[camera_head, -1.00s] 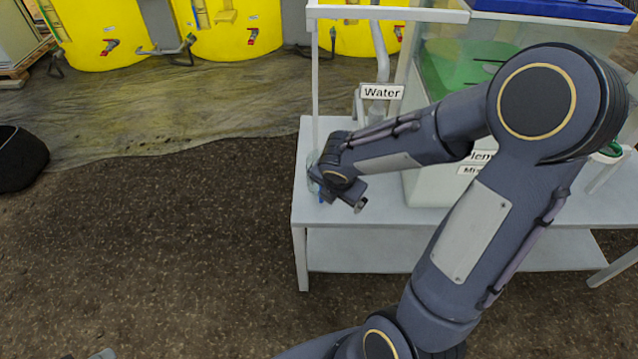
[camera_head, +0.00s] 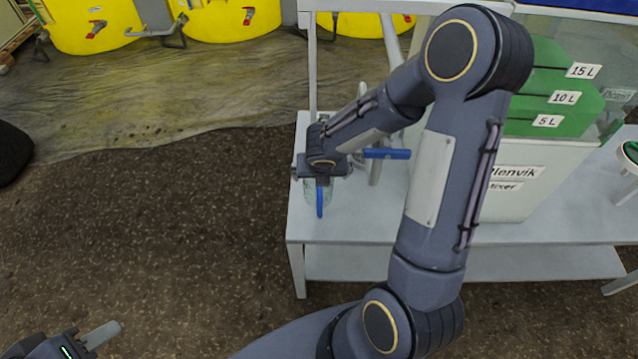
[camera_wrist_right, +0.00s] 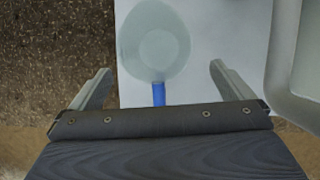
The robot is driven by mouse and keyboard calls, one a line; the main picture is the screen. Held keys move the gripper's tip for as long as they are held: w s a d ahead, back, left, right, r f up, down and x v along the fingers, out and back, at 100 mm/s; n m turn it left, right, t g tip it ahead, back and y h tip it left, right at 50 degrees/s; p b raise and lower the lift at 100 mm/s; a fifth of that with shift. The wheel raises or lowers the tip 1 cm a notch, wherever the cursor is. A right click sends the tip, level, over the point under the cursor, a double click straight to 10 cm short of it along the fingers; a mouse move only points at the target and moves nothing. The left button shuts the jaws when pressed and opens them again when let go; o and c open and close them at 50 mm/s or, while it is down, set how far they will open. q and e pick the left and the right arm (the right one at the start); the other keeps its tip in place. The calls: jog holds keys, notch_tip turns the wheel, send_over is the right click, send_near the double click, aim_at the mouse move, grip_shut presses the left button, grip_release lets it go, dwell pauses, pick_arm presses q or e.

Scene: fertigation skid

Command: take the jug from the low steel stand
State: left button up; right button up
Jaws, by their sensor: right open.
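The clear jug (camera_head: 312,192) with a blue handle (camera_head: 320,203) stands on the left end of the low steel stand (camera_head: 350,229). My right gripper (camera_head: 322,170) is over it in the head view and hides much of it. In the right wrist view the jug (camera_wrist_right: 153,45) is seen from above, its handle pointing toward my right gripper (camera_wrist_right: 160,69). The two fingers are wide apart on either side of the handle, not touching it. Only part of my left gripper (camera_head: 100,335) shows at the bottom left, away from the stand, with one finger visible.
A blue lever (camera_head: 387,154) on a pipe is close to the right of my right gripper. The white mixer tank (camera_head: 515,200) with green contents stands farther right on the stand. Yellow tanks (camera_head: 95,25) stand behind. The floor left of the stand is clear.

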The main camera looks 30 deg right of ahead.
jog(key=x, duration=0.2)
jog(key=b+x, duration=0.1)
jog(key=x, duration=0.1)
jog(key=b+x, duration=0.1)
jog(key=x, duration=0.1)
jog(key=shift+s+a+f, duration=0.1)
jog(key=shift+a, duration=0.25)
jog(key=shift+d+f, duration=0.1)
jog(key=shift+f, duration=0.15)
